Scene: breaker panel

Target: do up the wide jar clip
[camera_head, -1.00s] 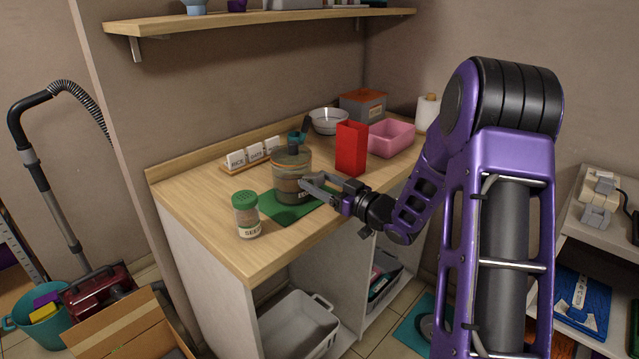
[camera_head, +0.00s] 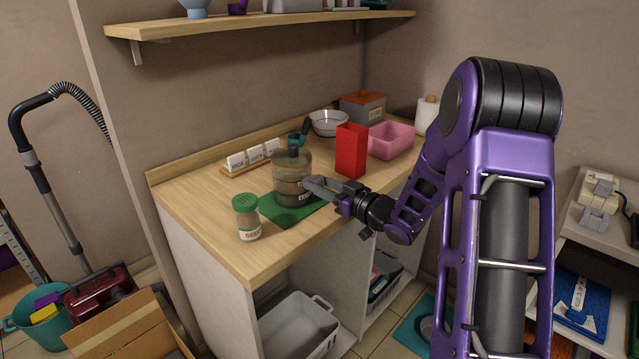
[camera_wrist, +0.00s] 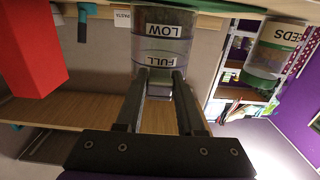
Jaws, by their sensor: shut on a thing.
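The wide jar (camera_head: 291,168) is a see-through brownish jar with a dark knob on top, standing upright on a green mat (camera_head: 270,208) on the counter. My gripper (camera_head: 308,184) reaches its right side from the right. In the wrist view the jar (camera_wrist: 165,45) carries the labels LOW and FULL.
A seeds jar (camera_head: 247,217) with a green lid stands left of the mat. A red box (camera_head: 351,150) and a pink bin (camera_head: 391,139) stand to the right. Labelled cards (camera_head: 254,156), a teal item (camera_head: 297,139) and a glass bowl (camera_head: 328,122) are behind.

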